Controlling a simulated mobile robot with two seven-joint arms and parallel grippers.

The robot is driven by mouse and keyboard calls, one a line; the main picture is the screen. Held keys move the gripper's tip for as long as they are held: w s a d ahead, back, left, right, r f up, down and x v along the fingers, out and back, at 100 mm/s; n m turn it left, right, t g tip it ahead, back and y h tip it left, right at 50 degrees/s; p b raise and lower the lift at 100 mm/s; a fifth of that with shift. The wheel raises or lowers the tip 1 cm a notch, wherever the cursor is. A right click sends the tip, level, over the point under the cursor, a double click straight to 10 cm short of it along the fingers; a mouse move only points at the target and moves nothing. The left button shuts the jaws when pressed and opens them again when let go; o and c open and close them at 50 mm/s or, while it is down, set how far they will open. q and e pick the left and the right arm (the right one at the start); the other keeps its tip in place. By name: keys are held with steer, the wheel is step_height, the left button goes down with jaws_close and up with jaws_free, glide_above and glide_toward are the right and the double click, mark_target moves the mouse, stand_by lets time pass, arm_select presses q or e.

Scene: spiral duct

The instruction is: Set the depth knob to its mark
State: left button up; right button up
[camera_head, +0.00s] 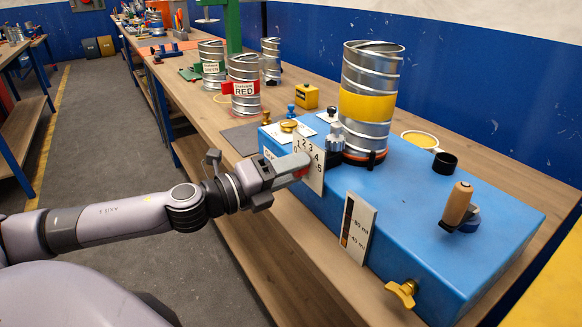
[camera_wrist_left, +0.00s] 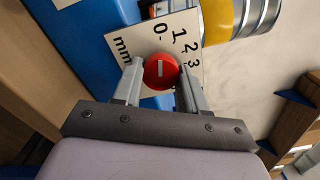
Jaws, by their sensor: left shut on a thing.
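The depth knob (camera_wrist_left: 160,71) is round and red with a short white line on its face. In the left wrist view the line stands roughly upright, along the direction of the 0. The knob sits on a white scale plate (camera_wrist_left: 128,42) printed with numbers and "mm". In the head view the plate (camera_head: 316,176) is on the front of the blue machine (camera_head: 430,205), and the knob is mostly hidden. My left gripper (camera_head: 300,165) is at the plate, shut on the knob, one finger on each side. I cannot make out a separate mark on the scale. My right gripper is not in view.
A spiral duct with a yellow band (camera_head: 367,106) stands on the machine. A white level plate (camera_head: 357,232), a brass knob (camera_head: 402,292) and a wooden-handled crank (camera_head: 458,203) are to the right. Labelled ducts (camera_head: 244,85) stand on the bench behind.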

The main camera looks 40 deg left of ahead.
arm_select(q)
steer(key=m+p, duration=0.1)
steer(key=m, duration=1)
steer(key=shift+a+f+m+p, duration=0.1)
steer(key=shift+m+p, duration=0.25)
steer(key=shift+m, duration=0.05)
stand_by(0.3)
steer(key=o, duration=1.1)
steer(key=shift+c, duration=0.2)
steer(key=v, duration=0.7)
